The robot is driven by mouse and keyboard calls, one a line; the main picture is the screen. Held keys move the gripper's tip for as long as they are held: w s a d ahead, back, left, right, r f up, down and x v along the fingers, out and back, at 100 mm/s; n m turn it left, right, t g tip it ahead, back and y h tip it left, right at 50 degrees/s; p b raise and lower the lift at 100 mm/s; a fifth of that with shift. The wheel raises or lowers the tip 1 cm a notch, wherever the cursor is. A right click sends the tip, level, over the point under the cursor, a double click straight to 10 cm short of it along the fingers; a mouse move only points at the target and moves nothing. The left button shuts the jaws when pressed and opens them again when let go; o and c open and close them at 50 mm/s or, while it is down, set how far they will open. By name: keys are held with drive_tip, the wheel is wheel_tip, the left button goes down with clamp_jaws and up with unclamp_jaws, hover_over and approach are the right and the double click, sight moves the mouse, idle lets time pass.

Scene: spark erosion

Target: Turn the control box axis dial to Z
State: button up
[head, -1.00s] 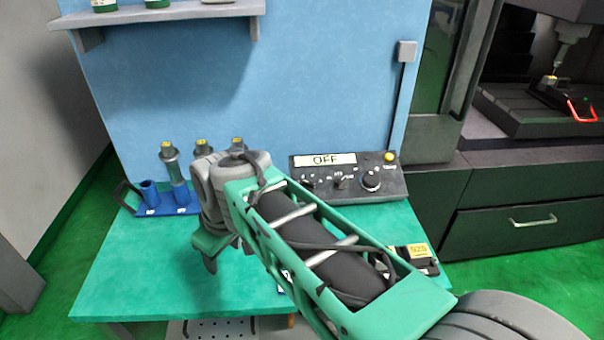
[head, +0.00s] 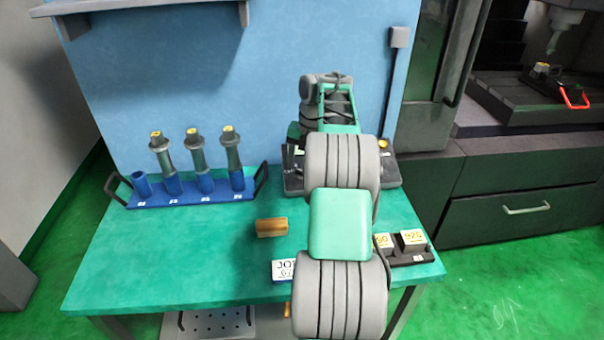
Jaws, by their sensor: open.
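The dark control box (head: 391,172) stands at the back of the green table, against the blue wall. My arm covers its middle, so the axis dial, the other knobs and most of the display are hidden. A yellow button (head: 383,144) shows at its upper right corner.
A blue rack (head: 205,197) with several dark-topped holders stands at the back left. A dark tray (head: 425,257) with yellow-labelled blocks is at the right. The table's front left is clear.

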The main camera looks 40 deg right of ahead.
drive_tip(key=shift+w+a+f, duration=0.1)
drive_tip(key=shift+w+f, duration=0.05)
drive_tip(key=shift+f, duration=0.55)
drive_tip(key=shift+c, duration=0.4)
clamp_jaws()
